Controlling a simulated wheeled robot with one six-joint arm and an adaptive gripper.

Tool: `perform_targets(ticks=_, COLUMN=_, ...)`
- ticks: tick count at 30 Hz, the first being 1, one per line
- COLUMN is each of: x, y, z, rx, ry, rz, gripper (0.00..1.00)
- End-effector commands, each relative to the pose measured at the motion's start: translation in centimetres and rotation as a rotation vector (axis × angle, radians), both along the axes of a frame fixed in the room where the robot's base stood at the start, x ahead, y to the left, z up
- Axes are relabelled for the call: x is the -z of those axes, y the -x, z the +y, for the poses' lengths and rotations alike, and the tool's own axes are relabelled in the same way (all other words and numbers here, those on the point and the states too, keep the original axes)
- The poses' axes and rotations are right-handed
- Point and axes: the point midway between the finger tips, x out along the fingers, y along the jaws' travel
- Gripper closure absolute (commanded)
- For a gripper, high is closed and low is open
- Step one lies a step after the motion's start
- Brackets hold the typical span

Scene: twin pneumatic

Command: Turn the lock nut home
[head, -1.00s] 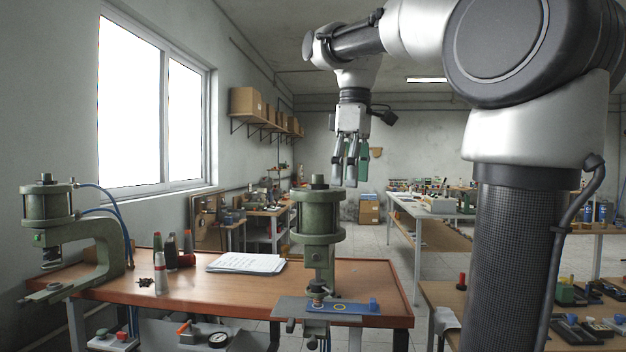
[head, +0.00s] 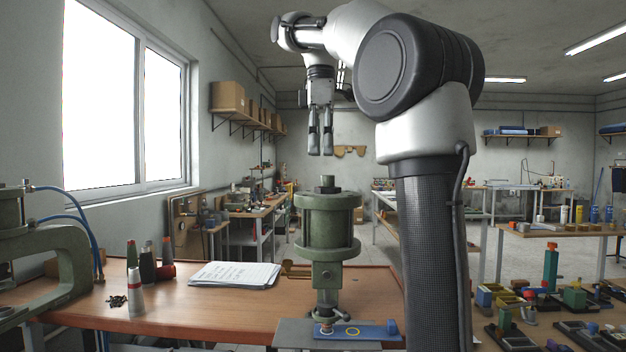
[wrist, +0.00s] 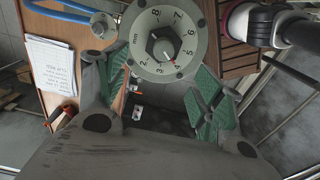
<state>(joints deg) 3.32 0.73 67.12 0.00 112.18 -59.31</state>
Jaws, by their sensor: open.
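The near press (head: 326,226) is a green cylinder on a column at the bench's front right. On its top, the wrist view shows a dark hex lock nut (wrist: 161,45) in the middle of a grey dial (wrist: 145,59) marked in mm, with a red pointer mark. My gripper (head: 320,150) points down above the press top in the head view, clear of it. It is open and empty; in the wrist view its two green-padded fingers (wrist: 160,88) are spread below the dial, not around the nut.
A second green press (head: 60,270) with blue hoses stands at left, partly cut off. A blue plate (head: 355,331) sits under the near press.

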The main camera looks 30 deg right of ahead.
Motion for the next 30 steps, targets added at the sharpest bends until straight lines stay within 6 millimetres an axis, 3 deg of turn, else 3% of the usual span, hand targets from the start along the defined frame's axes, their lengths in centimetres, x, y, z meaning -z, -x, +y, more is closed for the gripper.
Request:
perform_targets(ticks=13, x=6.6, y=0.1, z=0.0, rx=0.0, ry=-0.001, rz=0.001, gripper=0.32)
perform_targets(ticks=24, x=7.4, y=0.0, z=0.0, rx=0.0, ry=0.0, rz=0.0, gripper=0.32)
perform_targets(ticks=30, x=7.4, y=0.0, z=0.0, rx=0.001, ry=0.0, rz=0.0, gripper=0.69)
